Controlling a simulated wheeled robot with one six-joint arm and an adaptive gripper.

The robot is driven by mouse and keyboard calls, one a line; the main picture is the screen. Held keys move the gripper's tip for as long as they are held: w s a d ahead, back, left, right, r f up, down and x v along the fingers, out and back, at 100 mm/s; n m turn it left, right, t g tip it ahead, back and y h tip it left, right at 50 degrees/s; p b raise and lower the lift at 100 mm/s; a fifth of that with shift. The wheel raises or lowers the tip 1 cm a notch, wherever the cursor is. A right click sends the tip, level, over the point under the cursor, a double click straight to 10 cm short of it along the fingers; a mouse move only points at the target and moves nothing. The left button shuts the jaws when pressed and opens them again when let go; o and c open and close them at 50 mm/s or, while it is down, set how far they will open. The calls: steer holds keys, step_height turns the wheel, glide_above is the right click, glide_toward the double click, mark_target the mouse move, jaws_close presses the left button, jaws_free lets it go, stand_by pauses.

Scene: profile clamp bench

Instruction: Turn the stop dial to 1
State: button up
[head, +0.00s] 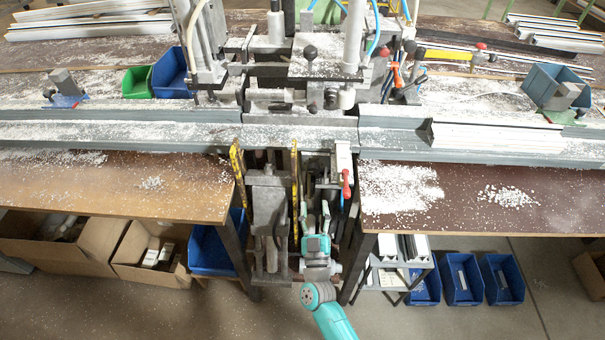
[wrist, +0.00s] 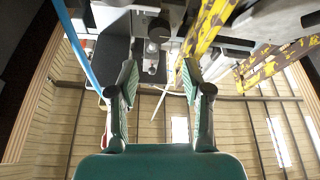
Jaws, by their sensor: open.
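My gripper (head: 316,214) is in front of the clamp machine, low between the two benches, with its fingers pointing toward the machine. In the wrist view my gripper (wrist: 158,78) is open, its two green-padded fingers apart with nothing between them. A dark round knob (wrist: 158,29), which looks like the stop dial, is beyond the fingertips, near the top middle. It is apart from the fingers. Its numbers and setting are too small to read. In the head view I cannot pick out this dial for certain.
Yellow worn bars (head: 295,190) stand left of my gripper. A red-handled lever (head: 346,184) is close on its right. A blue hose (wrist: 80,50) runs past the left finger. The brown benches (head: 130,190) flank the gap, with white chips on them. Blue bins (head: 461,280) stand below right.

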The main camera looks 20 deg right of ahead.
mark_target(313, 172)
steer(key=x, duration=1)
steer(key=shift+w+d+r, duration=0.1)
steer(key=shift+w, duration=0.1)
steer(key=c, duration=0.9)
